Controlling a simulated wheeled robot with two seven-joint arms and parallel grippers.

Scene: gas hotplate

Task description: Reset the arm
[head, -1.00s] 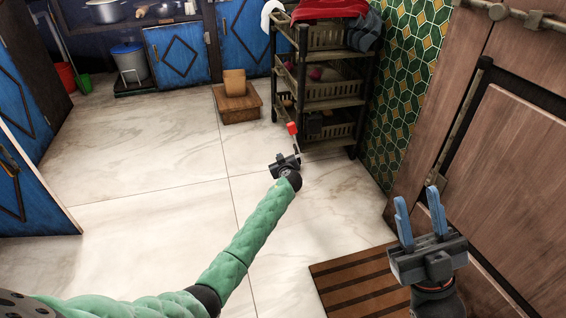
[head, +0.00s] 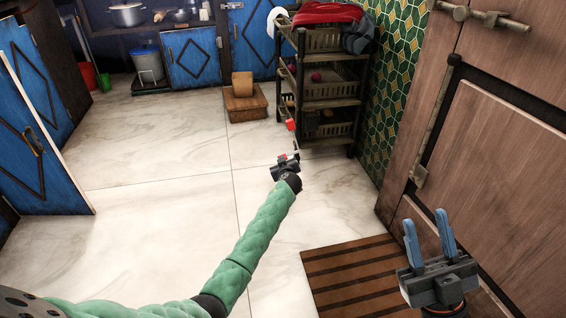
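My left arm comes in from the lower left in a green padded sleeve. Its gripper (head: 287,160) is out over the floor, in front of the shelf rack in the picture. A thin piece with a red end (head: 291,125) shows at its tip. I cannot tell whether this is a held object or part of the gripper, nor whether the fingers are shut. My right gripper (head: 430,240) is at the lower right, before the wooden door. Its two blue fingers point up and stand apart, with nothing between them.
A shelf rack (head: 329,104) with baskets stands at the back. A wooden stool (head: 246,108) is left of it. A wooden door (head: 510,160) is close on the right. A striped mat (head: 345,275) lies below. A blue cabinet door (head: 42,140) stands at left. The middle floor is clear.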

